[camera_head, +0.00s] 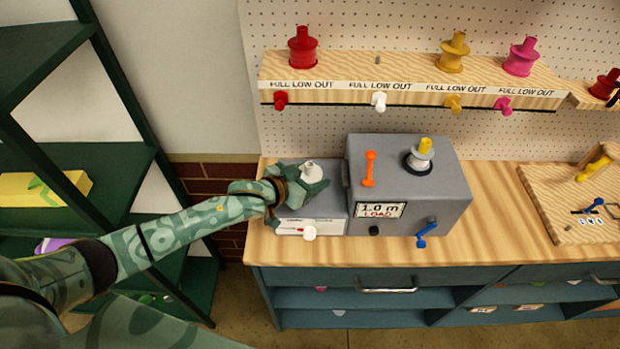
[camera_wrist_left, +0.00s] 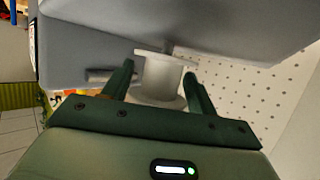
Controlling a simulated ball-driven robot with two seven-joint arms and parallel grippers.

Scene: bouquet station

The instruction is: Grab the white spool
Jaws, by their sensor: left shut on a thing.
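The white spool (camera_head: 309,170) is at the low grey box (camera_head: 327,212) on the left end of the wooden bench. My left gripper (camera_head: 296,182) reaches in from the left and is shut on the spool. In the left wrist view, the white spool (camera_wrist_left: 161,76) sits between the two dark green fingers of my left gripper (camera_wrist_left: 158,84). I cannot tell whether the spool touches the box. My right gripper is not in view.
A larger grey machine (camera_head: 450,185) stands close on the right, with an orange lever (camera_head: 369,168) and a blue lever (camera_head: 427,233). A shelf (camera_head: 410,83) above holds red, yellow and pink spools. A dark green rack (camera_head: 130,165) stands at left.

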